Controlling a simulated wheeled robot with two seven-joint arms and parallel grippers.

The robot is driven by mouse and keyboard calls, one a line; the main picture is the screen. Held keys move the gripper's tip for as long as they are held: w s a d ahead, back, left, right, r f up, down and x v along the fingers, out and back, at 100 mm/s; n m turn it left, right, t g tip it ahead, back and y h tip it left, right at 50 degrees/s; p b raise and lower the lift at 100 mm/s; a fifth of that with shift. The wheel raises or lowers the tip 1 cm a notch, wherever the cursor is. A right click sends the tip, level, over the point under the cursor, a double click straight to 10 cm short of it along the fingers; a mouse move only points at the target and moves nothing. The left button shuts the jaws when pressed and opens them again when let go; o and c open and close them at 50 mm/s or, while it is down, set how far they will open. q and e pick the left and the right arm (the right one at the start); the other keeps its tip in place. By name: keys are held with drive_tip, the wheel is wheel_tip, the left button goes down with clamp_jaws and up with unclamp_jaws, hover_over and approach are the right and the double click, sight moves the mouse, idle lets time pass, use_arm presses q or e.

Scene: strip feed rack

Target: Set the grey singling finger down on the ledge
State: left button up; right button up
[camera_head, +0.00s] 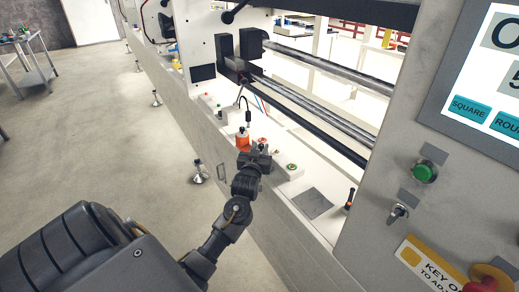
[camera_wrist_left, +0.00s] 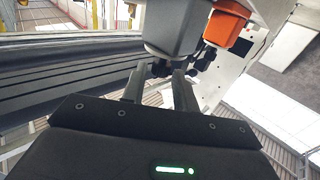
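My left gripper (camera_head: 255,160) reaches over the white ledge (camera_head: 285,187) of the machine, just in front of an orange part (camera_head: 243,139). In the left wrist view its two fingers (camera_wrist_left: 160,80) stand apart. A grey block (camera_wrist_left: 177,28), which looks like the grey singling finger, is just beyond the fingertips. A dark knob at its lower end shows between the tips. I cannot tell whether the fingers press on it. The orange part (camera_wrist_left: 228,26) is close beside the grey block. In the head view my gripper hides the grey block. My right gripper is not in view.
A green-topped part (camera_head: 291,167) and a dark square plate (camera_head: 312,203) are on the ledge to the right. A black upright handle (camera_head: 349,199) stands farther right. Long rails (camera_head: 320,95) run above the ledge. The control panel (camera_head: 430,180) fills the right side.

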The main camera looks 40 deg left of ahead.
use_arm(q)
drive_tip(key=shift+o, duration=0.9)
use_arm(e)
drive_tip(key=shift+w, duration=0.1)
use_arm(q)
drive_tip(key=shift+r, duration=0.1)
drive_tip(key=shift+r, duration=0.15)
drive_tip(key=v, duration=1.2)
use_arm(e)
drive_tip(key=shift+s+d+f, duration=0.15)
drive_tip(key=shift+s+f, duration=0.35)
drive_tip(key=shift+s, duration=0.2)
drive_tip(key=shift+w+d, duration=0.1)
